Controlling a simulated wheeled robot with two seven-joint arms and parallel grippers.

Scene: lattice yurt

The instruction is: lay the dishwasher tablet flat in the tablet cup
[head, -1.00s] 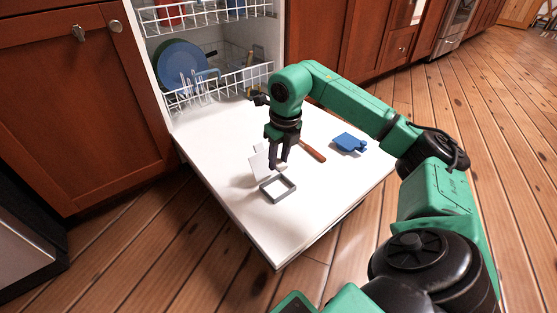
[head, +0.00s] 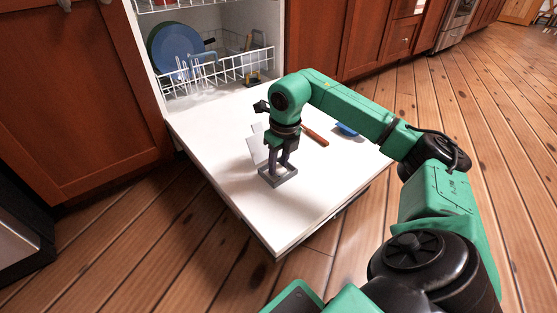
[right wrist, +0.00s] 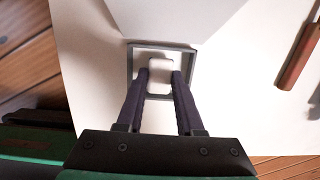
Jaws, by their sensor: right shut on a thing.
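The tablet cup (head: 291,180) is a small grey square frame on the white open dishwasher door. It also shows in the right wrist view (right wrist: 131,64). My right gripper (head: 280,174) points down into it. In the right wrist view its two dark fingers (right wrist: 160,78) are shut on the white dishwasher tablet (right wrist: 160,70), which is inside the outline of the cup. I cannot tell whether the tablet touches the cup floor. A pale lid flap (head: 257,148) stands tilted up behind the cup. My left gripper is not in view.
A brown-handled tool (head: 315,135) lies on the door (head: 230,120) right of my gripper. The lower rack (head: 225,66) with a blue plate (head: 178,53) stands at the back.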

